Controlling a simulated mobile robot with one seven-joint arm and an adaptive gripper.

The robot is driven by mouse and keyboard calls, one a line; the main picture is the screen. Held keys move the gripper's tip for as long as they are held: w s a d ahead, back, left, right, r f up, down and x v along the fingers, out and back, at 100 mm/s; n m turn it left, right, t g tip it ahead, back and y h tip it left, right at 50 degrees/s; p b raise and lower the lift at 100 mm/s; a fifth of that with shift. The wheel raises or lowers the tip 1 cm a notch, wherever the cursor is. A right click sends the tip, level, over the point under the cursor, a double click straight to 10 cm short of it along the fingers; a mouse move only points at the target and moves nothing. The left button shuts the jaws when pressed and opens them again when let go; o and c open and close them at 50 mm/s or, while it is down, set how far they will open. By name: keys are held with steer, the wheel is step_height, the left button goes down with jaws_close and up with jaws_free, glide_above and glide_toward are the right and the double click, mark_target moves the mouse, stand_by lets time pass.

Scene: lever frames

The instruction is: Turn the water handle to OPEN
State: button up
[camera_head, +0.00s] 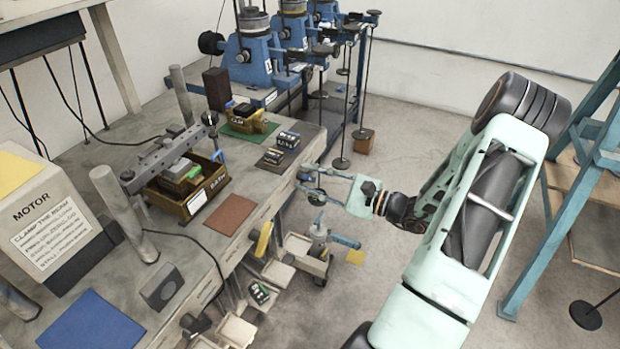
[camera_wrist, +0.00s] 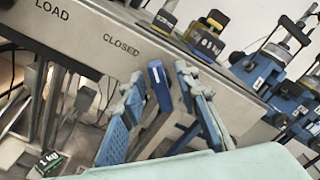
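The wrist view shows a blue handle (camera_wrist: 160,86) at the bench front, just below the word CLOSED. It stands nearly upright in the picture, between the two fingers of my gripper (camera_wrist: 158,112). The fingers are spread, with a visible gap to the handle on the left; contact on the right cannot be told. In the head view my gripper (camera_head: 318,184) reaches left to the bench edge. A fitting with a blue lever (camera_head: 345,241) shows below it; I cannot tell whether this is the same handle. The word OPEN is not readable in either view.
The bench (camera_head: 255,195) carries a wooden box (camera_head: 195,200), dark blocks (camera_head: 288,140) and a motor housing (camera_head: 45,210). Blue presses (camera_head: 250,60) stand behind. Small trays (camera_head: 300,245) and a yellow lever (camera_head: 263,240) stick out from the bench front. A blue-green rack (camera_head: 570,190) stands right of my arm.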

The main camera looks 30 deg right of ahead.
jaws_close()
steer(key=shift+r+m, duration=0.1)
steer(key=shift+m, duration=0.2)
steer(key=m+p, duration=0.1)
steer(key=m, duration=0.1)
steer(key=shift+r+m+p, duration=0.1)
steer(key=shift+m+p, duration=0.2)
steer(key=shift+p, duration=0.1)
steer(key=m+p, duration=0.2)
steer(key=m, duration=0.2)
steer(key=shift+w+d, duration=0.1)
steer(key=m+p, duration=0.2)
steer(key=m, duration=0.4)
steer(key=shift+w+d, duration=0.1)
steer(key=m+p, duration=0.1)
steer(key=m, duration=0.3)
steer(key=shift+d+m+p, duration=0.1)
steer(key=shift+m+p, duration=0.2)
steer(key=shift+p, duration=0.1)
